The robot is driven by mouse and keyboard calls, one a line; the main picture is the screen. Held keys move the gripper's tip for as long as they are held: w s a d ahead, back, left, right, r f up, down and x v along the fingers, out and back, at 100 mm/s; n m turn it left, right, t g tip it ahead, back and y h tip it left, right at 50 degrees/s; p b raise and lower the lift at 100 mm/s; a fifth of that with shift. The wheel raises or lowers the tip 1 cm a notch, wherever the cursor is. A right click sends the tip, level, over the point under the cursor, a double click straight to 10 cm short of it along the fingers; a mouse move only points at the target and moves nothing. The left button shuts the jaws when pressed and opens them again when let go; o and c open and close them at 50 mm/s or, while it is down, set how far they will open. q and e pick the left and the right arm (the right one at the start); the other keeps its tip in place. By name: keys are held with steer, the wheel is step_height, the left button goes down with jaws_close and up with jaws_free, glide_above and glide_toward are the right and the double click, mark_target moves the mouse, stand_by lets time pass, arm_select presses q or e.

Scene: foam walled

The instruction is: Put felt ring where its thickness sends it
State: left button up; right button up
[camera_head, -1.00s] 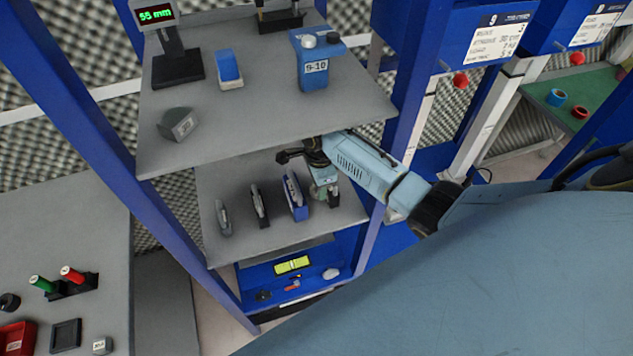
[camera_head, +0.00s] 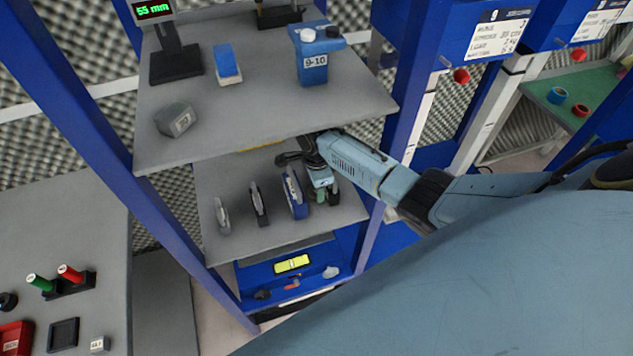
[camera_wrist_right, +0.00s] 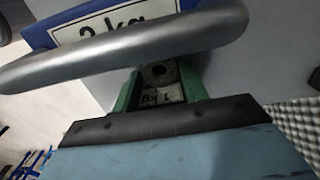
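I cannot pick out a felt ring for certain in either view. My right gripper (camera_head: 320,194) reaches in from the right, under the top shelf, and points down at the right end of the middle shelf (camera_head: 270,237). In the right wrist view its green fingers (camera_wrist_right: 161,88) stand apart. A small dark part with a bolt and a "1 kg" label shows between them; I cannot tell whether they grip it. A grey metal bar (camera_wrist_right: 120,45) and a blue piece marked "2 kg" (camera_wrist_right: 110,20) lie just beyond. My left gripper is out of view.
Grey, black and blue upright pieces (camera_head: 294,195) stand in a row left of the gripper. The top shelf (camera_head: 245,110) holds a "55 mm" display (camera_head: 153,9), a blue "9-10" container (camera_head: 312,62) and a grey block (camera_head: 175,119). Blue posts flank the shelves.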

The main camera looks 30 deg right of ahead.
steer(key=shift+o, duration=0.8)
step_height(320, 180, up, 8)
steer(key=p, duration=0.1)
steer(key=shift+f, duration=0.1)
